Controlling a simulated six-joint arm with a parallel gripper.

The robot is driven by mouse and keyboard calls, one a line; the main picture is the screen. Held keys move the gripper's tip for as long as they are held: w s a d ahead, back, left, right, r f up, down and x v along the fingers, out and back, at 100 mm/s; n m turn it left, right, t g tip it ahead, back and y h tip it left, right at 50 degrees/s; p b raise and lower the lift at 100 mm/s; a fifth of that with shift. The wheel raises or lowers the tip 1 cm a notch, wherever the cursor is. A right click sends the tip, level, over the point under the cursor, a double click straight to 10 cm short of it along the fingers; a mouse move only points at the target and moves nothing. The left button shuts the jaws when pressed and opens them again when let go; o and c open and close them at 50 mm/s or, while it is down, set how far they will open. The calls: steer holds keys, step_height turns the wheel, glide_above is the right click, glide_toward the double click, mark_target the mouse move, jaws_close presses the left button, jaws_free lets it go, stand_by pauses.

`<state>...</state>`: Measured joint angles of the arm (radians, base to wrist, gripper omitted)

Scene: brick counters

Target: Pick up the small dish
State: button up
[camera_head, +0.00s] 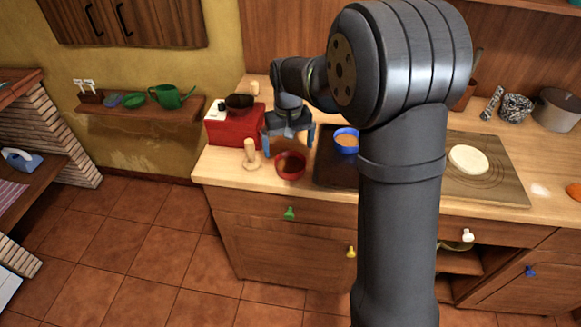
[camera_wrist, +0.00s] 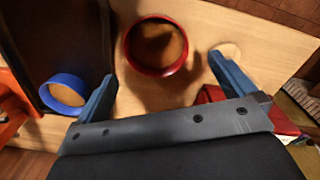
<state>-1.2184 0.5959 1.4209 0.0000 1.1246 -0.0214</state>
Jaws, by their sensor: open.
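A small round red dish (camera_head: 290,165) stands on the wooden counter near its front edge, left of a dark tray. In the wrist view the red dish (camera_wrist: 157,47) lies just beyond my fingers, roughly midway between their lines. A blue dish (camera_head: 346,140) sits at the tray, partly behind my arm; it also shows at the left in the wrist view (camera_wrist: 64,93). My gripper (camera_head: 288,136) is open and empty above the counter, behind the red dish in the head view. Its two blue fingers (camera_wrist: 165,80) also show in the wrist view. Which dish is the small one I cannot tell.
A wooden pestle-like object (camera_head: 250,155) stands close left of the red dish. A red appliance (camera_head: 235,127) is behind it. The dark tray (camera_head: 331,172) lies to the right. A board (camera_head: 500,180) with a pale round of dough (camera_head: 468,159) lies further right.

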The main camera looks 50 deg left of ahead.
glide_above(290, 168)
step_height(290, 168, down, 4)
steer(key=shift+d+f, duration=0.1)
steer(key=shift+f, duration=0.6)
steer(key=c, duration=1.1)
